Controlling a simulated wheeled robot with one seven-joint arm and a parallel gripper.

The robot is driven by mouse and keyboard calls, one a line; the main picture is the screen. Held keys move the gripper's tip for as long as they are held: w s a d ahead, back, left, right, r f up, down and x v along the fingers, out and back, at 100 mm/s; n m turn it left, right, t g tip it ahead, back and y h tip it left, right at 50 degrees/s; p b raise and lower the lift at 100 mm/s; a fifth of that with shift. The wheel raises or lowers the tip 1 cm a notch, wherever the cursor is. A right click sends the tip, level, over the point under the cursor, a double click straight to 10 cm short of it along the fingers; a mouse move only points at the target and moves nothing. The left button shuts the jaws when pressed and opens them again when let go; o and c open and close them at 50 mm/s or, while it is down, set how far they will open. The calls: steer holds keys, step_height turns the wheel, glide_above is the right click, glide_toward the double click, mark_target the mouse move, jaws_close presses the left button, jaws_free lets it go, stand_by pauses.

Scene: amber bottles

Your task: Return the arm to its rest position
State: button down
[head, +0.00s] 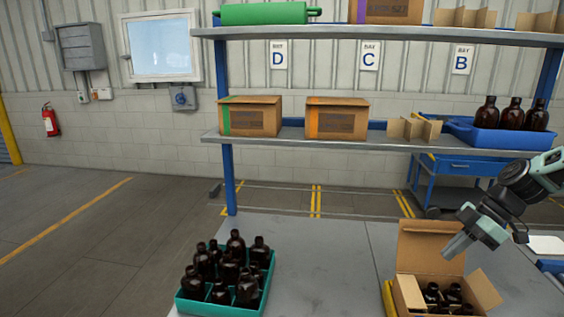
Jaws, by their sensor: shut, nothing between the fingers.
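My gripper (459,245) is at the lower right, at the end of my arm, which comes in from the right edge. It is over the open cardboard box (416,246) and points down and to the left. The fingers are together with nothing between them. Several amber bottles (452,297) stand inside the box, partly cut off by the bottom edge. Whether the gripper touches the box flap behind it, I cannot tell.
A teal crate (194,307) with several amber bottles stands at the table's left end. The grey table (335,255) is clear between crate and box. A shelf (290,135) behind holds two closed boxes, cardboard dividers and a blue tray (490,138) with 3 bottles.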

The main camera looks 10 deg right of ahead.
steer(key=s+a+m+g+h+b, duration=0.15)
steer(key=s+a, duration=0.25)
steer(key=a, duration=0.7)
steer(key=s+a+m+g+h, duration=0.1)
steer(key=s+a+g+h, duration=0.15)
steer(key=a, duration=0.75)
steer(key=s+a+r+m+t+h+b, duration=0.1)
steer(key=s+a+m, duration=0.1)
steer(key=s+a, duration=0.3)
steer(key=s+a+r+m+t+h+b, duration=0.1)
steer(key=s+a, duration=0.4)
steer(key=s, duration=0.7)
steer(key=shift+a+r+m+t+h, duration=0.2)
steer(key=shift+r+m+t+h, duration=0.1)
steer(key=shift+r+m+t, duration=0.25)
steer(key=shift+f, duration=0.15)
